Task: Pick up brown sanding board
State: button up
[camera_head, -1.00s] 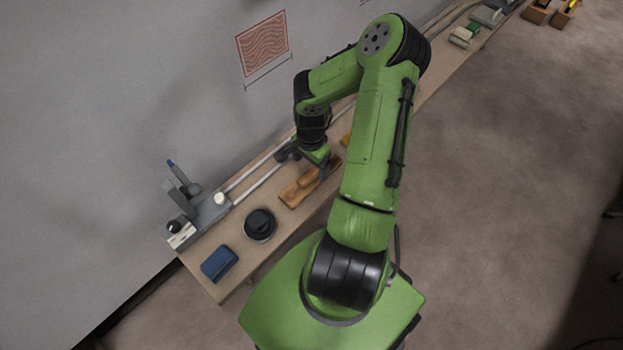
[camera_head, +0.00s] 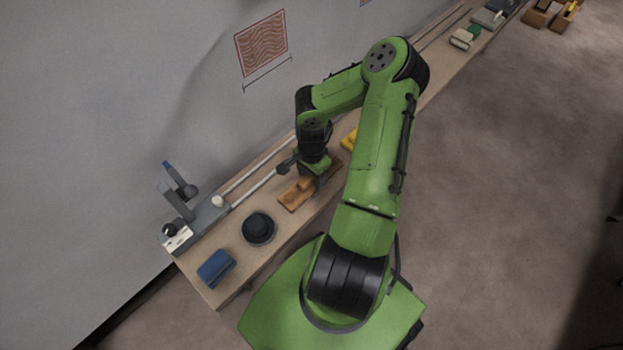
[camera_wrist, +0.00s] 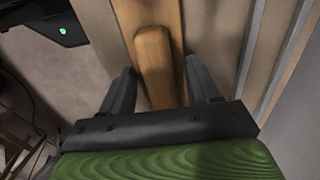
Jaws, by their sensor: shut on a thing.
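The brown sanding board (camera_head: 290,200) lies along the bench, a long wooden strip with a raised rounded grip. In the wrist view its lighter grip (camera_wrist: 155,62) runs lengthwise between the two dark fingers, and part of the flat board (camera_wrist: 175,18) shows beside it. My gripper (camera_head: 317,178) is down at the board's far half and hides part of it. In the wrist view my gripper (camera_wrist: 160,76) has one finger on each side of the grip and is shut on it. The contact itself is hard to see. The board looks level, at the bench top.
A black round tool (camera_head: 259,228) and a blue block (camera_head: 216,267) lie nearer on the narrow bench (camera_head: 231,291). A grey device with upright posts (camera_head: 196,219) stands by the wall. A yellow object (camera_head: 349,140) is just beyond my gripper. Rails run along the bench's wall side.

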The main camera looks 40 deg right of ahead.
jog(key=shift+r, duration=0.1)
notch_tip(320, 180, up, 10)
jog(key=p, duration=0.4)
